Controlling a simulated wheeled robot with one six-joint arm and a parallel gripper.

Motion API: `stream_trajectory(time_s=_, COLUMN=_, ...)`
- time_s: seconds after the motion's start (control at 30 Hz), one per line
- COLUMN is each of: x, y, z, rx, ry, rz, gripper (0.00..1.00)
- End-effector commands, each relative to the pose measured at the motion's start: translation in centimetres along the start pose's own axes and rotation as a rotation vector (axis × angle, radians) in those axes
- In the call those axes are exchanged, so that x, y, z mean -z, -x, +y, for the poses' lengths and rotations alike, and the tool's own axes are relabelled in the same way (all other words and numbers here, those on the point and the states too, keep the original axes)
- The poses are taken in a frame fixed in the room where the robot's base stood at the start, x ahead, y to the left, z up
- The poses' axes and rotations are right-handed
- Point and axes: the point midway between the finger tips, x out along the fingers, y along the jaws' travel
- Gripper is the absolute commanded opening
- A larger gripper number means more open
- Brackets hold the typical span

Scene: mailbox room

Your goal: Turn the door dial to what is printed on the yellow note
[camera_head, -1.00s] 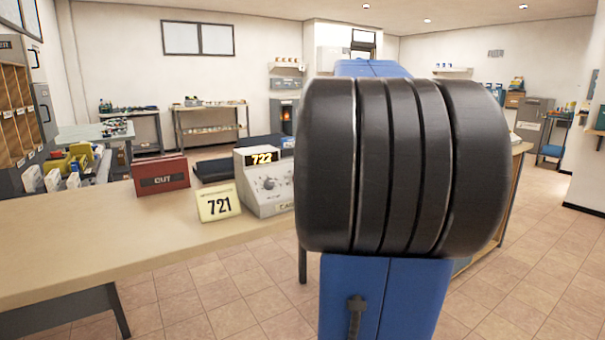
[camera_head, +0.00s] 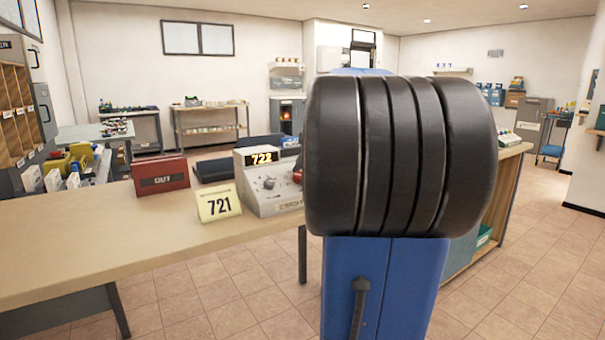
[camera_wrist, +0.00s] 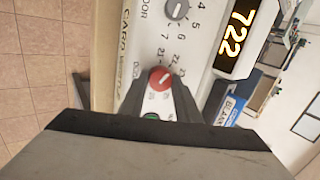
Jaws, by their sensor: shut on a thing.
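A yellow note (camera_head: 219,204) printed 721 stands on the counter, leaning at the front of a pale grey console (camera_head: 268,201). The console's lit display (camera_head: 262,157) reads 722, and it also shows in the wrist view (camera_wrist: 236,35). The wrist view shows two dials on the console face. A grey dial (camera_wrist: 176,9) has numbers such as 4 to 7 around it. A red dial (camera_wrist: 161,79) has small numbers in the low twenties beside it. My gripper (camera_wrist: 160,92) is shut on the red dial, one finger on each side. My arm hides the gripper in the head view.
A red box marked OUT (camera_head: 160,175) stands left of the note on the wooden counter (camera_head: 110,228). A dark tray (camera_head: 213,168) lies behind. A blue-labelled box (camera_wrist: 230,110) is near the console. The counter's front left is clear.

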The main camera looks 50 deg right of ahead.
Motion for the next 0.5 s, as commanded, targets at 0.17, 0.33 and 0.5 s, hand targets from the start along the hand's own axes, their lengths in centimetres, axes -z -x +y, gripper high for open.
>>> stream_trajectory(time_s=0.17, x=0.02, y=0.01, z=0.00, rx=-0.001, ry=0.025, rz=-0.002, gripper=0.08)
stream_trajectory(time_s=0.33, x=0.05, y=0.01, z=-0.01, rx=-0.005, ry=0.101, rz=-0.007, gripper=0.08)
stream_trajectory(time_s=0.5, x=0.09, y=0.01, z=-0.03, rx=-0.011, ry=0.224, rz=-0.015, gripper=0.08)
